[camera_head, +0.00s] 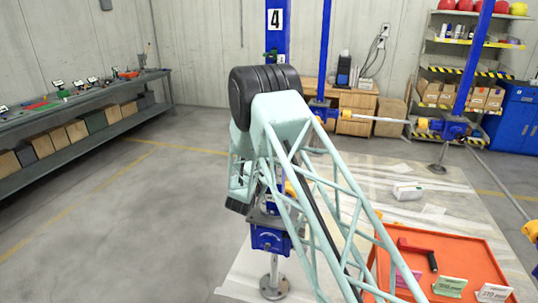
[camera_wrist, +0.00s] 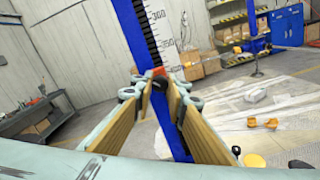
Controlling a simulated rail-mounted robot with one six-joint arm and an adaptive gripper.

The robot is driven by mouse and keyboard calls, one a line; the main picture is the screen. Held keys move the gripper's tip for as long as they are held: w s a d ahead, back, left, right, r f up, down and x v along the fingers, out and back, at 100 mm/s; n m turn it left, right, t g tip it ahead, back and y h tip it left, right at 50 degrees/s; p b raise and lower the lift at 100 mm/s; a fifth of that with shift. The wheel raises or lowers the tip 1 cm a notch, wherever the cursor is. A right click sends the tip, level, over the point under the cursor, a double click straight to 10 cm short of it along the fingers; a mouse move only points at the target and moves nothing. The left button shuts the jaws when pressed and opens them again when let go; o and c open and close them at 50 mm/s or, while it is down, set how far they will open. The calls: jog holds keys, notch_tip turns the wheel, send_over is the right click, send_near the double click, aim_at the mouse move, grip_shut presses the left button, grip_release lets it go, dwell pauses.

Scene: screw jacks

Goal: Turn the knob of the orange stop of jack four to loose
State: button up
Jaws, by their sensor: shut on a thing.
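Jack four's blue column (camera_head: 277,30) carries a white sign with a 4 in the head view. Lower down, its blue gearbox (camera_head: 270,238) shows beside my arm. In the wrist view the blue column (camera_wrist: 140,40) rises tilted, with a white ruled scale (camera_wrist: 161,30) along it. A small orange stop (camera_wrist: 158,71) sits on the column just beyond my fingertips. Its dark knob (camera_wrist: 160,83) is between the tips of my gripper (camera_wrist: 159,88), which is shut on it. The knob's turn position cannot be read. In the head view my arm hides the stop and knob.
A long bench (camera_head: 85,105) stands at the left wall. An orange tray (camera_head: 450,258) with a red-and-black tool and cards lies at lower right. Other blue jacks and shafts (camera_head: 372,118) stand behind. The floor at left is clear.

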jog(key=shift+n, duration=0.3)
jog(key=o, duration=0.9)
jog(key=shift+s, duration=0.1)
jog(key=shift+s+a, duration=0.4)
jog(key=shift+s, duration=1.55)
jog(key=shift+s+a, duration=0.35)
jog(key=shift+s, duration=1.55)
jog(key=shift+s+a, duration=0.4)
jog(key=shift+s, duration=1.55)
